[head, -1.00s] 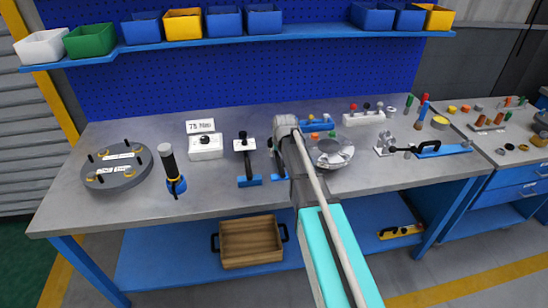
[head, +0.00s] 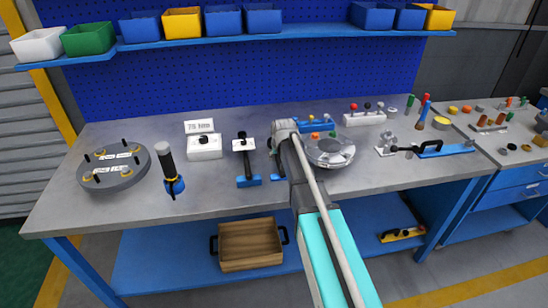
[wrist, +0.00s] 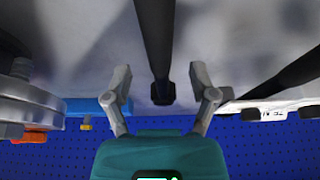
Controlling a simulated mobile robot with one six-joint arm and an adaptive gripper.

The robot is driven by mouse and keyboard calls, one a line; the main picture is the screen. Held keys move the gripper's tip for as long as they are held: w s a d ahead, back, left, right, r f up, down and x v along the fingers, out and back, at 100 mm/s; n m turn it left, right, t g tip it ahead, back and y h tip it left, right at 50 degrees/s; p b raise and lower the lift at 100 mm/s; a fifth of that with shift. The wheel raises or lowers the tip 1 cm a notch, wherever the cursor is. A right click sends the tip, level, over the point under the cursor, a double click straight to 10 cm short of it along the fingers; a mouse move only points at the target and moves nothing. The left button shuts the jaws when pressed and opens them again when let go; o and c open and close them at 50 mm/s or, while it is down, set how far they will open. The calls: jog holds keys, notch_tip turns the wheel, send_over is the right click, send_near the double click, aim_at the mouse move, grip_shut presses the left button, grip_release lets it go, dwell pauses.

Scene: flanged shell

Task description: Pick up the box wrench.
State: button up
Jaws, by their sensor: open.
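A black bar-shaped tool (wrist: 154,45), which may be the box wrench, runs between my gripper's fingers in the wrist view and ends in a dark block. My gripper (wrist: 161,88) is open, one finger on each side of that end, with gaps visible and no clear contact. In the head view my gripper (head: 284,128) is over the bench middle, and my arm hides most of this tool.
A white block labelled 75 Nm (head: 204,147), an upright black-handled tool (head: 167,160) and a grey flanged disc (head: 113,182) stand to the left. A round clear-topped dish (head: 330,152) is close right of my gripper. The bench front (head: 220,200) is bare.

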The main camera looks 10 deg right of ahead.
jog(key=shift+b+x, duration=0.85)
jog(key=shift+x, duration=0.4)
jog(key=shift+c, duration=0.2)
grip_shut()
